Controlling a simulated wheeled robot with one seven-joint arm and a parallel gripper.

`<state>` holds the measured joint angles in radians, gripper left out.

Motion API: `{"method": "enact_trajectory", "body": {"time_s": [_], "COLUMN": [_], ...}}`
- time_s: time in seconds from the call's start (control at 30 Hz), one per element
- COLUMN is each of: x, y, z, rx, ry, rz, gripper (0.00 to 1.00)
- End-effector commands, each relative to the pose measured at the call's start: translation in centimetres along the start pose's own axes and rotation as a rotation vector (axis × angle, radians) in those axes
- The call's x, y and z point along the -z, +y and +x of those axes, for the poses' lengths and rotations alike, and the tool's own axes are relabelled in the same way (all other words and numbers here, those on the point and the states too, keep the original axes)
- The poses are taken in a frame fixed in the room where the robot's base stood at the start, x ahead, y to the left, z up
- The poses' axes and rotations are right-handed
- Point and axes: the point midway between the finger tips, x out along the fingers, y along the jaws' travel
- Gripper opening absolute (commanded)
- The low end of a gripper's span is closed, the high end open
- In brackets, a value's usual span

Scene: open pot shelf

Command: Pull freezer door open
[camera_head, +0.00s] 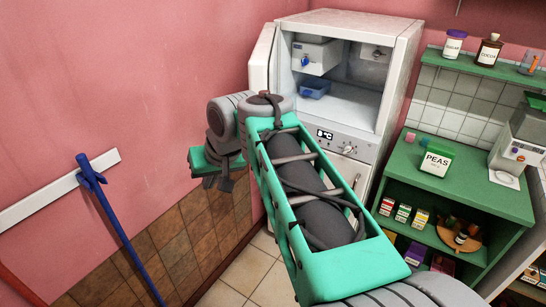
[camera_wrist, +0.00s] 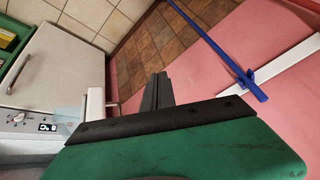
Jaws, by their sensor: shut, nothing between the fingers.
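The white freezer (camera_head: 404,45) stands at the back, and its upper compartment is open to view. Its door (camera_head: 262,62) is swung out to the left, seen nearly edge-on near the pink wall. In the wrist view a white upright piece (camera_wrist: 96,106), which looks like part of the door or its handle, lies just left of my fingers. My gripper (camera_wrist: 158,92) is shut and empty, beside that piece; whether they touch I cannot tell. In the head view my gripper (camera_head: 217,178) hangs left of and below the door, partly hidden by my arm.
The lower door (camera_wrist: 58,62) is shut below a control panel (camera_head: 340,142). A blue pole (camera_head: 115,220) leans by a white rail (camera_head: 50,196) on the left wall. A green shelf unit (camera_head: 492,196) with a peas box (camera_head: 437,158) stands right. Tiled floor (camera_head: 245,275) is clear.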

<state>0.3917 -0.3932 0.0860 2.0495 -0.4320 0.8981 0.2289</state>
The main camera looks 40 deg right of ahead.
Motion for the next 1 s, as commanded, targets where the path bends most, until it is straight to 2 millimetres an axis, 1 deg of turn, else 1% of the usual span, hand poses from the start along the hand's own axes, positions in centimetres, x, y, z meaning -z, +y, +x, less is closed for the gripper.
{"method": "enact_trajectory", "body": {"time_s": [0.03,0.07,0.1,0.17,0.2,0.3,0.33,0.4,0.47,0.57,0.67,1.0], "x": [3.0,4.6,6.3,7.7,7.9,7.0,6.7,5.9,5.6,5.6,5.7,6.6], "y": [4.4,6.8,10.3,15.7,19.1,25.6,26.9,29.0,29.8,29.7,29.5,28.9], "z": [1.2,1.2,1.1,0.8,0.4,-0.6,-0.9,-1.3,-1.4,-0.7,1.1,8.3], "rx": [0.009,0.021,0.034,0.052,0.06,0.074,0.076,0.08,0.083,0.086,0.087,0.087], "ry": [0.014,0.026,0.041,0.06,0.07,0.087,0.09,0.094,0.095,0.094,0.092,0.092], "rz": [0.088,0.13,0.182,0.248,0.285,0.349,0.363,0.381,0.387,0.386,0.384,0.384], "gripper": [0.0,0.0,0.0,0.0,0.0,0.0,0.0,0.0,0.0,0.0,0.0,0.0]}}
